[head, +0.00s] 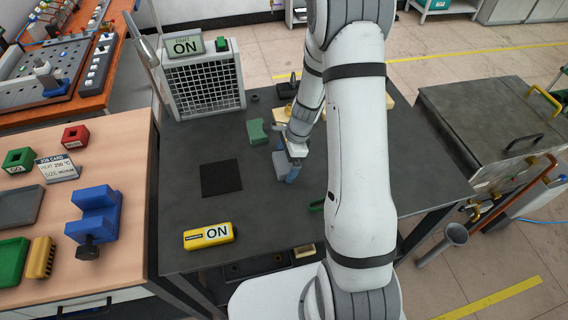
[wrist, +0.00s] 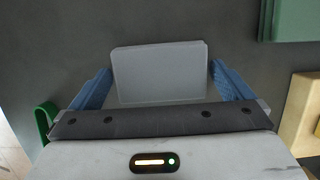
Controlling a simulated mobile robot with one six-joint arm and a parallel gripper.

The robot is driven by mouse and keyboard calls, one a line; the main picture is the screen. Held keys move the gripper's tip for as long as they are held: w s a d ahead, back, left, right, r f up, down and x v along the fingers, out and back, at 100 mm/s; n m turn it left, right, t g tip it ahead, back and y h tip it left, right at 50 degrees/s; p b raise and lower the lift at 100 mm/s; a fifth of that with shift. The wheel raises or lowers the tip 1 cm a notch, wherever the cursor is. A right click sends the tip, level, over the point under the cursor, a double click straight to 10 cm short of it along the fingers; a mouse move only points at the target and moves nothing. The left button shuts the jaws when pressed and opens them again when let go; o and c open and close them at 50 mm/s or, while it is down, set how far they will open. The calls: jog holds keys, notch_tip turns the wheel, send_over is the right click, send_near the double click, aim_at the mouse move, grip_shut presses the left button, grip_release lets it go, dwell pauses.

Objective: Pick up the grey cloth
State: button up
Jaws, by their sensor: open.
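The grey cloth (wrist: 160,74) is a light grey, flat-sided block shape on the dark table. In the wrist view it sits between the two blue fingers of my gripper (wrist: 160,88), with a small gap showing on each side. In the head view the grey cloth (head: 280,162) shows just left of my gripper (head: 288,172), which is low over the table. My gripper is open. Its blue fingers are partly hidden by my wrist in the head view, and I cannot tell whether they touch the table.
A green block (head: 257,132) lies just behind the cloth. A mesh-fronted heater unit (head: 203,86) stands at the back left. The table between pad and cloth is clear.

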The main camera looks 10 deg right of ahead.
aim_at(286, 162)
jog(key=c, duration=0.7)
notch_tip(286, 162, up, 10)
jog(key=shift+b, duration=0.4)
jog(key=o, duration=0.4)
jog(key=c, duration=0.3)
